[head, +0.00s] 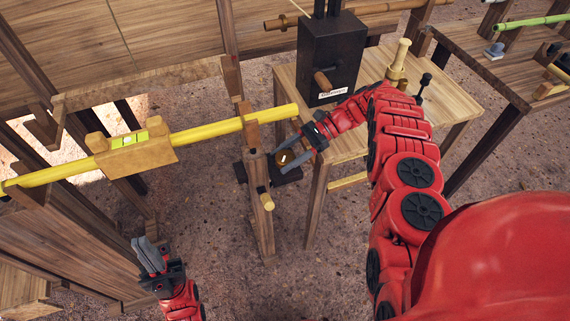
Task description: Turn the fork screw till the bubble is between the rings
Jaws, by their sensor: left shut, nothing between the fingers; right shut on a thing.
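A yellow pole (205,131) runs across the left half of the head view, rising to the right. A wooden level (150,158) with a bright green vial (129,139) sits on it; the bubble and rings are too small to place surely. The pole's right part lies in a wooden fork post (254,171). A round brown screw knob (284,157) with a pale mark is just right of the post. My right gripper (283,160) is shut on this knob, one finger on each side. My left gripper (146,247) is shut and empty, low at the left, away from the pole.
A wooden table (448,108) at the right holds a dark box (330,55) with a wooden handle and a pale turned piece (399,60). A rack (510,75) with more poles stands at the far right. Ground between my arms is clear.

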